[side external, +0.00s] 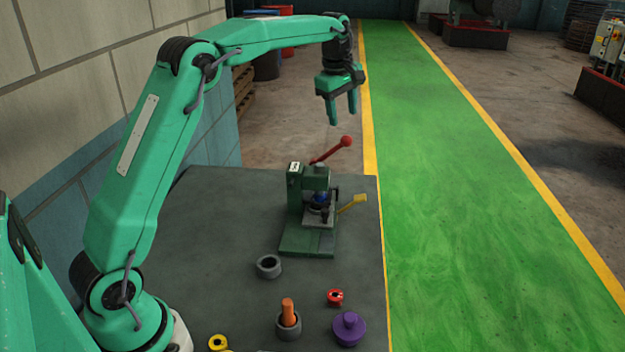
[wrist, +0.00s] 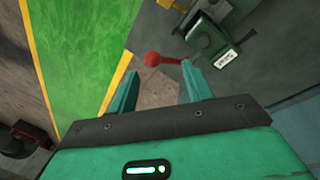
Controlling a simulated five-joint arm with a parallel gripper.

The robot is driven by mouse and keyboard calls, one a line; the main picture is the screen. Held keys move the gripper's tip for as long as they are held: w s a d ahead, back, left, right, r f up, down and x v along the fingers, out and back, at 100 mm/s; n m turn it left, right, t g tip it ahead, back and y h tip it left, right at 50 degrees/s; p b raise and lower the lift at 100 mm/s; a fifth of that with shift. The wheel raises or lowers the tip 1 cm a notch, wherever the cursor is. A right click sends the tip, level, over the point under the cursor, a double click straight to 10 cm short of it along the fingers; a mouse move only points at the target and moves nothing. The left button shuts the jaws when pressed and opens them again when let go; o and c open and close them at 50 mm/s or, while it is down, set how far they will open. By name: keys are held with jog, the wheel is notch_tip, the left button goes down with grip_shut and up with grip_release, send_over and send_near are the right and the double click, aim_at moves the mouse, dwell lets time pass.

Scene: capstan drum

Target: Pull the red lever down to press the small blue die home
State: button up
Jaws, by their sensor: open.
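The green press (side external: 310,205) stands near the far right part of the dark table. Its red lever (side external: 333,150) slants up and to the right, ending in a red ball. The small blue die (side external: 320,197) sits under the press head, partly hidden. My gripper (side external: 343,115) is open and empty, pointing down above the red ball and apart from it. In the wrist view, the red ball (wrist: 153,59) shows between and beyond the fingertips of my gripper (wrist: 160,75), with the press (wrist: 207,40) behind it.
A yellow handle (side external: 353,203) sticks out at the press's right. Nearer on the table (side external: 215,240) are a grey ring (side external: 269,266), an orange peg in a grey cup (side external: 288,320), a red ring (side external: 335,297), a purple knobbed piece (side external: 349,329) and a yellow ring (side external: 218,342).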

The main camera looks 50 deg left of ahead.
aim_at(346, 136)
jog(key=shift+w+a+f+n, duration=0.5)
jog(key=shift+w+f, duration=0.25)
jog(key=shift+f, duration=0.05)
jog(key=shift+w+a+f+n, duration=0.5)
jog(key=shift+w+f, duration=0.2)
jog(key=shift+f, duration=0.05)
jog(key=shift+f, duration=0.2)
jog(key=shift+x, duration=3.7)
jog(key=shift+s, duration=0.15)
grip_shut()
